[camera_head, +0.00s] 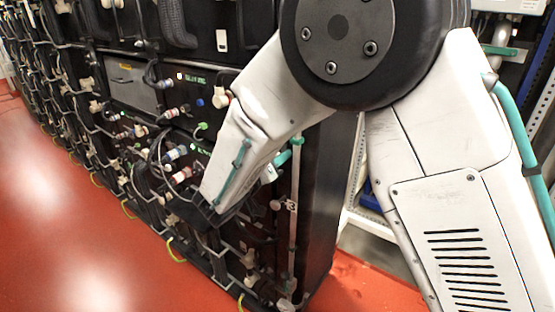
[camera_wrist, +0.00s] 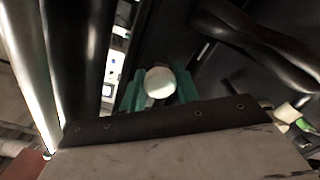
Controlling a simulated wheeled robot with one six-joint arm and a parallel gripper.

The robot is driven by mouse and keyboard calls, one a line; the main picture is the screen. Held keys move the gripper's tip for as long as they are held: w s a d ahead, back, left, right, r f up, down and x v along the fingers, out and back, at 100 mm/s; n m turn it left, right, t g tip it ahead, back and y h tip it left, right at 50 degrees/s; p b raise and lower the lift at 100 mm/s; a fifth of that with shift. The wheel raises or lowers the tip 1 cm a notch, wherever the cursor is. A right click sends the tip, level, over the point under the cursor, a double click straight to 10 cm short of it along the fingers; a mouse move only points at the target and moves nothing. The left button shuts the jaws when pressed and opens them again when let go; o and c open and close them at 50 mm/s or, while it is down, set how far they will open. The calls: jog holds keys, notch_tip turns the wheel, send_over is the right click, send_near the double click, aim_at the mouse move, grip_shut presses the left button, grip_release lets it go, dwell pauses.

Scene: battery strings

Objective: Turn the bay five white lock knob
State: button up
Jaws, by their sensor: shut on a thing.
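In the wrist view, a round white knob (camera_wrist: 160,80) sits between the two teal fingers of my gripper (camera_wrist: 160,92). The fingers touch it on its left and right sides, and its rounded face shows above the dark edge of my wrist. My gripper is shut on this knob. I cannot read a bay number on it. In the head view, my white arm reaches down to the near end of the black battery rack (camera_head: 322,210) and hides the held knob and most of my gripper.
Other pale knobs (camera_head: 220,98) and coloured connectors (camera_head: 181,175) stick out from the rack front. Thick black cables (camera_wrist: 255,40) pass close to my gripper at the upper right of the wrist view. The red floor (camera_head: 70,210) is clear at the left.

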jog(key=n, duration=0.8)
jog(key=shift+n, duration=0.4)
jog(key=n, duration=0.4)
jog(key=shift+n, duration=2.3)
jog(key=o, duration=1)
jog(key=shift+c, duration=0.2)
jog(key=shift+s+a, duration=0.1)
